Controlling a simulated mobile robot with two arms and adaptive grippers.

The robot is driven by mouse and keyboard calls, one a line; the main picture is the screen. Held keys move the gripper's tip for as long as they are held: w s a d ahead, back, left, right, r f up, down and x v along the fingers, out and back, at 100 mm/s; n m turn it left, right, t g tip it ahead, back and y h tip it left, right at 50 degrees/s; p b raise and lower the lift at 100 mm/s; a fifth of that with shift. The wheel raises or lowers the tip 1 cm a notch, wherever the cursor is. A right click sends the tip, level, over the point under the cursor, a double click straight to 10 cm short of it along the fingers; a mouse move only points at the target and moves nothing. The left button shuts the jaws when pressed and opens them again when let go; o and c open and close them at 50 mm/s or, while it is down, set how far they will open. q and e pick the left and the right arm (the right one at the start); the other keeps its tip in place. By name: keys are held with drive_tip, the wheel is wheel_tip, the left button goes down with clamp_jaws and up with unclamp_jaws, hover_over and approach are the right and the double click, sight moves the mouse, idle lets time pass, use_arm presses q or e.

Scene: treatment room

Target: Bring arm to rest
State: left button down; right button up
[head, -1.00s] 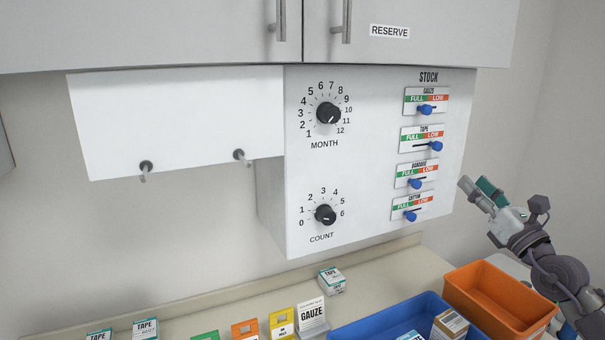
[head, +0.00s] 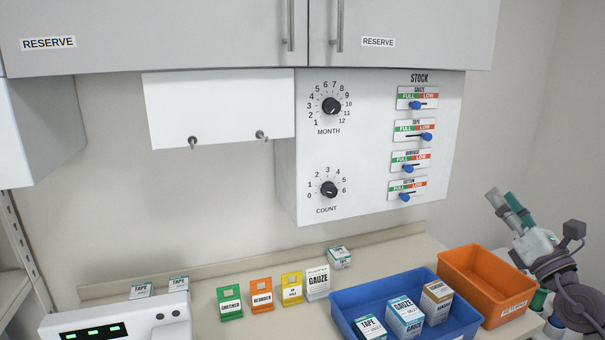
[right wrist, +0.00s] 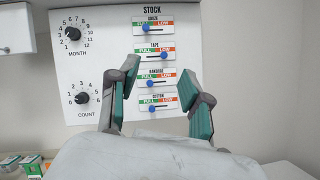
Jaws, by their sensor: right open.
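My right gripper (head: 511,208) is at the right side of the head view, raised above the orange bin. Its fingers are apart and empty, pointing up and left, clear of the stock panel. In the right wrist view its two green-lined fingers (right wrist: 160,92) frame the stock panel (right wrist: 107,60) ahead, with nothing between them. My left gripper is not in view.
An orange bin (head: 487,259) and a blue bin (head: 345,294) with boxes stand on the counter below. Grey cabinets (head: 420,35) hang above. Free air lies between gripper and panel.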

drive_tip(key=s+a+f+m+g+h, duration=0.2)
drive_tip(key=s+f+m+g+h, duration=0.25)
drive_tip(key=f+m, duration=0.55)
drive_tip(key=s+a+f+m+g+h, duration=0.1)
drive_tip(key=s+f+m+g+h, duration=0.2)
drive_tip(key=s+f+m, duration=0.5)
drive_tip(key=s+a+f+m+g+h, duration=0.2)
drive_tip(key=s+f+m+g+h, duration=0.15)
drive_tip(key=f+m, duration=0.85)
drive_tip(key=s+a+f+m+g+y, duration=0.1)
drive_tip(key=s+a+f+g+y, duration=0.25)
drive_tip(key=s+a+f, duration=0.5)
drive_tip(key=s+a+f+m+g+y, duration=0.1)
drive_tip(key=s+a+f+g+y, duration=0.3)
drive_tip(key=s, duration=0.7)
wheel_tip(320, 180, down, 28)
drive_tip(key=s+r+g+h, duration=0.1)
drive_tip(key=s+g, duration=0.1)
drive_tip(key=s+d+f+g, duration=0.1)
drive_tip(key=s+d+f, duration=0.1)
drive_tip(key=s+f, duration=1.2)
drive_tip(key=shift+s+f, duration=0.3)
drive_tip(key=shift+s, duration=0.55)
